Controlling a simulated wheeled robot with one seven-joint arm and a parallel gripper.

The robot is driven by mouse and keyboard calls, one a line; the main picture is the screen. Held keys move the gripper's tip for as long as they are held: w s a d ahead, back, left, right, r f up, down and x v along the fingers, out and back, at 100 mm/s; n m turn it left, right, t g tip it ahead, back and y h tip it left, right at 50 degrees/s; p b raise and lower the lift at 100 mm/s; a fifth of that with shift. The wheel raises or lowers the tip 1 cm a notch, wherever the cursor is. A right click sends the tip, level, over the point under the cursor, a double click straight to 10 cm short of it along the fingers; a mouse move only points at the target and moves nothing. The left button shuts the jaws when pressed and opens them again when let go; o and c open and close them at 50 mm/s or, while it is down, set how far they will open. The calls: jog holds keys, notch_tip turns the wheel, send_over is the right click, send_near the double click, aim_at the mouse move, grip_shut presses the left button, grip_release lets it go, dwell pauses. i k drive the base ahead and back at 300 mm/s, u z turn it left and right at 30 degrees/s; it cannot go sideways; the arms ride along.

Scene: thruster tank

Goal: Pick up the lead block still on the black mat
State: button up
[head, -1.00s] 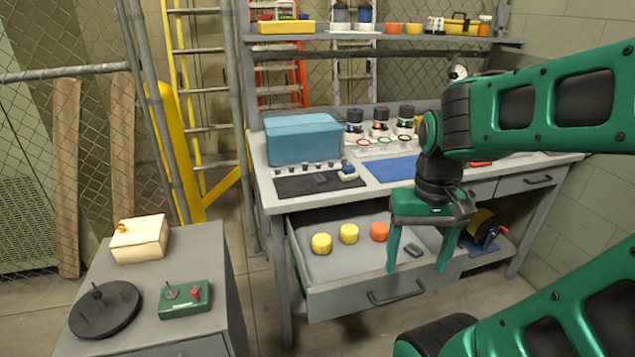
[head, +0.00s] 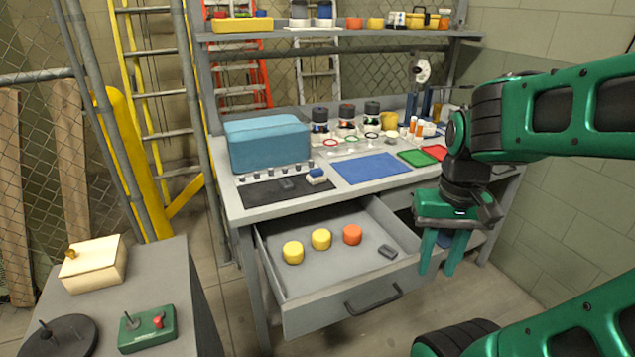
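The black mat (head: 258,193) lies at the left front of the workbench top. A small dark grey lead block (head: 287,184) lies on it. A similar dark grey block (head: 387,251) lies in the open drawer (head: 362,286). My gripper (head: 438,272) hangs fingers down at the right end of the drawer, well right of the mat and apart from both blocks. Its green fingers stand apart with nothing seen between them.
A row of small pieces and a blue case (head: 268,145) stand behind. A blue mat (head: 371,168) lies to the right. Yellow and orange cylinders (head: 321,239) stand in the drawer.

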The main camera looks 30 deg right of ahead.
aim_at(286, 184)
jog(key=z, duration=1.55)
jog(key=k, duration=1.95)
jog(key=u, duration=0.9)
jog(key=i, duration=1.65)
